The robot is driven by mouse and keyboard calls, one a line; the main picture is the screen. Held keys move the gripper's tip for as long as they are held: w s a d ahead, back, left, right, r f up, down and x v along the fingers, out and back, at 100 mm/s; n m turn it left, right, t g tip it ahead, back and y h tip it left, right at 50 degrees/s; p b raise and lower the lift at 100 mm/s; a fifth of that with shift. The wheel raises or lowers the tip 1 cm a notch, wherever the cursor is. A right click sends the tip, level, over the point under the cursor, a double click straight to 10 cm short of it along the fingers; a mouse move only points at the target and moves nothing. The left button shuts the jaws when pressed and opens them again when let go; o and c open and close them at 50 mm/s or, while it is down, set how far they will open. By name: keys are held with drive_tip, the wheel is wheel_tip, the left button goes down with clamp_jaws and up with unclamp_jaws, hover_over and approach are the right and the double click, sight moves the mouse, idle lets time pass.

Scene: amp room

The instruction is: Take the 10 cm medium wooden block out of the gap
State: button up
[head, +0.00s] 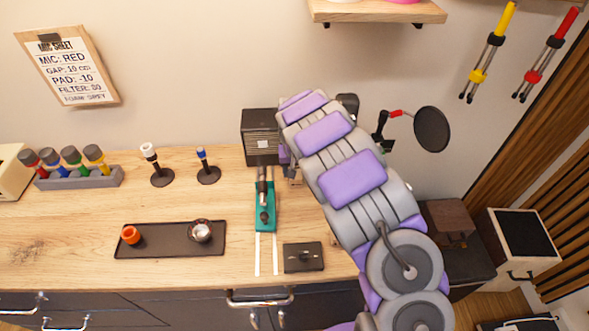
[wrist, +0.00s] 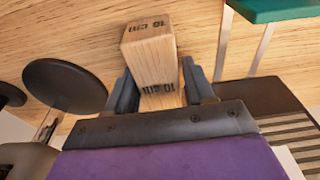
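The wooden block (wrist: 150,50), marked 10 cm on two faces, is between the fingers of my gripper (wrist: 160,85) in the wrist view. Both fingers lie close against its sides, and it sticks out past the fingertips. My gripper appears shut on it, to the right of the rails as the head view sees them. In the head view my arm hides most of the gripper and block. The amp (head: 261,122) stands at the back of the rails (head: 258,255). The teal sled (head: 271,222) carries a microphone (head: 263,190) facing the amp.
A dark tray (head: 165,240) with an orange cup and a metal bowl lies left of the rails. A flat black box (head: 303,257) lies right of them. A round black pop filter (head: 432,129) stands right of my arm. Two small stands (head: 162,177) are on the table.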

drive_tip(key=o, duration=0.4)
drive_tip(key=shift+d, duration=0.3)
drive_tip(key=shift+r, duration=0.1)
drive_tip(key=shift+a+r, duration=0.1)
drive_tip(key=shift+r, duration=0.3)
wheel_tip(320, 180, up, 16)
drive_tip(key=s+p, duration=0.2)
drive_tip(key=shift+s+p, duration=0.25)
drive_tip(key=shift+p, duration=0.15)
drive_tip(key=shift+r, duration=0.1)
